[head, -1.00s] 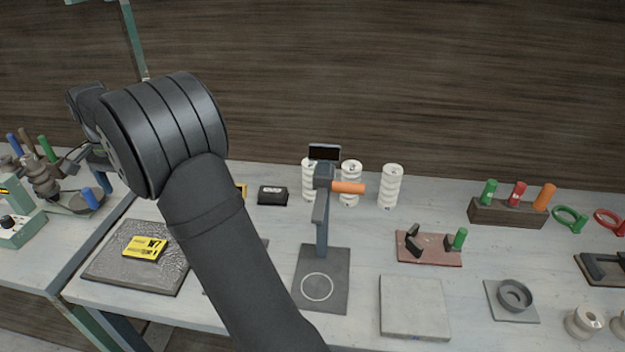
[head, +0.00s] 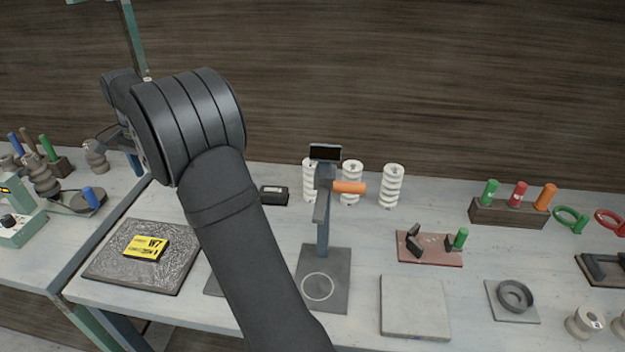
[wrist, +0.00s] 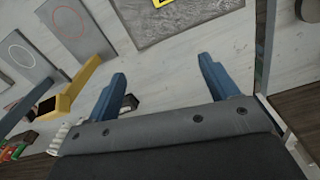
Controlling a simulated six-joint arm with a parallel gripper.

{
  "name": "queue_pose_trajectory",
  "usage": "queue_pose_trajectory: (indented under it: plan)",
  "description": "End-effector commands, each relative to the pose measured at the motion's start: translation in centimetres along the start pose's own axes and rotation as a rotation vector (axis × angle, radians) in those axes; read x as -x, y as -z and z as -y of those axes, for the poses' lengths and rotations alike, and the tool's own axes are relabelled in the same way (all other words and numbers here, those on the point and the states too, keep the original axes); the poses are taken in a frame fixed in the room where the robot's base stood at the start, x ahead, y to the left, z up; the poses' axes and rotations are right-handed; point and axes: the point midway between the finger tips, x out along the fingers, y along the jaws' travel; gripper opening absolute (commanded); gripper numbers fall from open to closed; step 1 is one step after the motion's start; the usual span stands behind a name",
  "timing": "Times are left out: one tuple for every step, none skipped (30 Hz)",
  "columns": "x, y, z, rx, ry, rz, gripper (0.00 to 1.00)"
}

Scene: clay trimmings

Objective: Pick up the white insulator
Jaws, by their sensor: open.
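Three white ribbed insulators stand upright in a row at the back of the table in the head view: a left one (head: 309,185) partly hidden by a stand, a middle one (head: 351,195) and a right one (head: 391,186). A white ribbed piece also shows at the lower left of the wrist view (wrist: 58,138). My gripper (wrist: 162,68) is open and empty, its two blue fingers wide apart above bare table. In the head view the gripper is mostly hidden behind my arm, left of the insulators.
A grey stand (head: 323,225) with an orange handle (head: 349,187) rises before the insulators. A black box (head: 273,195) lies left of them. A dark textured mat (head: 110,262) bears a yellow tag (head: 146,247). A wooden block (head: 508,213) holds coloured handles at right.

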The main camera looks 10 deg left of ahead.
Motion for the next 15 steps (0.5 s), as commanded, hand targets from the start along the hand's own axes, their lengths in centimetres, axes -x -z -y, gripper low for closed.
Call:
queue_pose_trajectory:
  plan:
    - [0.3,3.0,-1.6,-0.076,0.001,-0.001,0.79]
    - [0.6,4.7,-2.6,-0.121,0.001,-0.001,0.79]
    - [0.9,6.9,-4.1,-0.184,0.001,-0.001,0.79]
    - [1.1,8.6,-5.2,-0.231,0.001,-0.001,0.79]
    - [1.3,10.1,-6.4,-0.277,0.001,-0.001,0.79]
    - [1.6,12.1,-8.1,-0.339,0.0,0.0,0.79]
    - [1.9,13.6,-9.4,-0.384,0.001,-0.001,0.79]
    - [2.1,15.0,-10.8,-0.431,0.001,-0.001,0.79]
    - [2.4,16.9,-12.6,-0.492,0.001,-0.001,0.79]
    - [2.6,18.2,-14.1,-0.538,0.001,-0.001,0.79]
    - [2.8,19.5,-15.6,-0.584,0.001,-0.001,0.79]
    - [3.1,21.1,-17.7,-0.645,0.0,0.0,0.79]
    - [3.3,22.2,-19.2,-0.689,0.0,0.0,0.79]
    - [3.6,23.3,-20.7,-0.731,0.001,-0.001,0.79]
    - [3.8,24.5,-22.6,-0.785,0.001,-0.001,0.79]
